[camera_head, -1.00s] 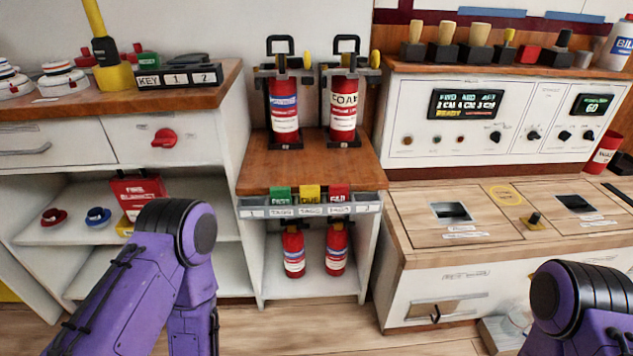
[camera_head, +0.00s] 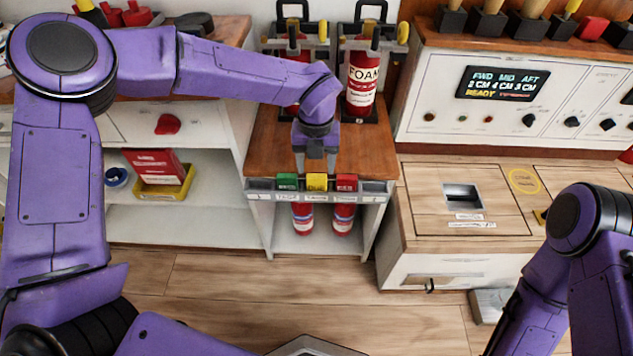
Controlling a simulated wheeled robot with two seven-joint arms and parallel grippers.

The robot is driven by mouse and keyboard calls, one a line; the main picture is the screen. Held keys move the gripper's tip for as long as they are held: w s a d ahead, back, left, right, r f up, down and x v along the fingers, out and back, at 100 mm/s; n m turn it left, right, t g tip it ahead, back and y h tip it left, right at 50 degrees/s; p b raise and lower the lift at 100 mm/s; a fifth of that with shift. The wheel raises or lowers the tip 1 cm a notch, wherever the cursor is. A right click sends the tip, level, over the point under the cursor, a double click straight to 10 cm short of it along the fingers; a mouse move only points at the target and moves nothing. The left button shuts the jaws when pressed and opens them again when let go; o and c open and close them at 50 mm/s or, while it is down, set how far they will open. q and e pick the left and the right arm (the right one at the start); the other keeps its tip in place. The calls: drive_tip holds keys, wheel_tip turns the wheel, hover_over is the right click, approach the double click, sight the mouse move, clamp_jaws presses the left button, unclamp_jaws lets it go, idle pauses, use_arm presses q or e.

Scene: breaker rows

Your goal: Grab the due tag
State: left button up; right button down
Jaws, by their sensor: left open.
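The yellow due tag (camera_head: 317,182) stands in the middle slot of the tag rack (camera_head: 262,185) on the front edge of the wooden-topped stand. The green tag (camera_head: 287,182) is on its left and the red tag (camera_head: 347,182) on its right. My left gripper (camera_head: 316,168) points down just above and behind the yellow tag. It is open and empty; its fingers are small here, and I cannot tell whether they touch the tag. My right arm shows at the lower right, but its gripper is out of view.
A foam extinguisher (camera_head: 361,80) stands on the stand behind my left gripper, with another partly hidden by my left arm. Two small extinguishers (camera_head: 302,217) sit on the shelf below the rack. A control panel (camera_head: 510,95) and wooden counter are to the right.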

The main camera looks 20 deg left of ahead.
sight(317, 176)
use_arm(q)
wheel_tip(317, 176, down, 6)
drive_tip(key=shift+r+b, duration=0.15)
drive_tip(key=shift+b, duration=0.3)
drive_tip(key=c, duration=0.6)
drive_tip(key=shift+c, duration=0.2)
